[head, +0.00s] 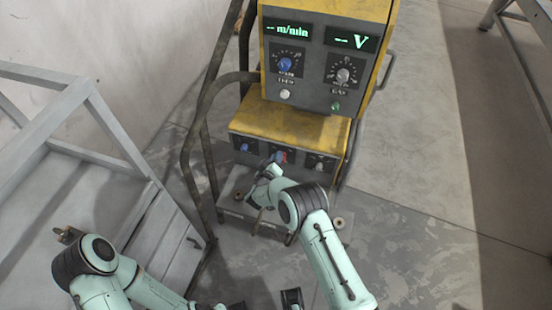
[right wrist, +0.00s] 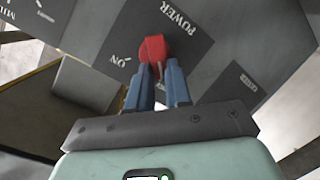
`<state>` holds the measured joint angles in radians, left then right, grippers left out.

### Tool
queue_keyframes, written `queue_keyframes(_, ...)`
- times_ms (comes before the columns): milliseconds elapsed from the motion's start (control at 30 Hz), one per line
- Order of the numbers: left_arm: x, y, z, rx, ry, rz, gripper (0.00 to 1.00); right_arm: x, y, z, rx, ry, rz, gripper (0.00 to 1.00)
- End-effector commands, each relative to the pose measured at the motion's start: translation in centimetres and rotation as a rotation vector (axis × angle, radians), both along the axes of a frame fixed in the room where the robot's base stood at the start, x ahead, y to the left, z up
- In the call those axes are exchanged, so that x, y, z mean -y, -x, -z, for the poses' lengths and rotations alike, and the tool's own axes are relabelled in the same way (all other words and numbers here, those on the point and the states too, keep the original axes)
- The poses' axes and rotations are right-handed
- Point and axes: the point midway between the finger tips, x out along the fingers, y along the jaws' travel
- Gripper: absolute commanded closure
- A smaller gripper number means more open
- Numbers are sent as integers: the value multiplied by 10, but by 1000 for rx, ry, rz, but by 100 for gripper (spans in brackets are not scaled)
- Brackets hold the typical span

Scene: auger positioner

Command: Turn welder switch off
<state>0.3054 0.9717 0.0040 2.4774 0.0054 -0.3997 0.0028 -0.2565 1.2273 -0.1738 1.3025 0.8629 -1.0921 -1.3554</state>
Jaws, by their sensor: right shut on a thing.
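The welder's red power switch (right wrist: 152,47) sits on a dark plate marked POWER, with the word ON beside it in the right wrist view. It shows small in the head view (head: 284,157) on the lower front of the welder (head: 255,121). My right gripper (right wrist: 157,70) is shut on the switch, its two blue fingers at either side of the near part. I cannot tell which way the switch points; its lower part is partly hidden by the fingers. My left arm (head: 92,255) is low at the left; dark parts at the bottom edge may be its gripper.
The welder's displays (head: 290,29) are lit green, above two dials. A metal tube frame (head: 190,150) runs along the welder's left side. Grey metal steps (head: 60,190) stand at the left. Floor at the right (head: 420,130) is clear.

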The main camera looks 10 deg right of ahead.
Motion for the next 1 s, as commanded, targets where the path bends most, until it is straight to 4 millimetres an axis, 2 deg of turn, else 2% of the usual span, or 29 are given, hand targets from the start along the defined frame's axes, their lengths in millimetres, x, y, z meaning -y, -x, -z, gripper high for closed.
queue_keyframes(233, 0, 0, 0, 0, 0, 0, 57, 1, 1, 1, -3, 2, 1, 100)
queue_keyframes(267, 0, 0, 0, 0, 0, 0, 57, 1, 1, 1, -3, 2, 1, 78)
queue_keyframes(300, 0, 0, 0, 0, 0, 0, 57, 1, 1, 1, -3, 2, 1, 65)
queue_keyframes(333, 0, 0, 0, 0, 0, 0, 57, 1, 1, 1, -3, 2, 1, 56)
queue_keyframes(733, 0, 0, -1, -1, 0, 0, 57, -4, 5, -2, -1, -1, -1, 56)
queue_keyframes(867, 0, 1, -3, -4, 1, 1, 57, -13, 19, -7, -1, 1, -3, 56)
queue_keyframes(1000, 0, 2, -5, -8, 1, 2, 57, -29, 46, -16, -3, 1, -5, 56)
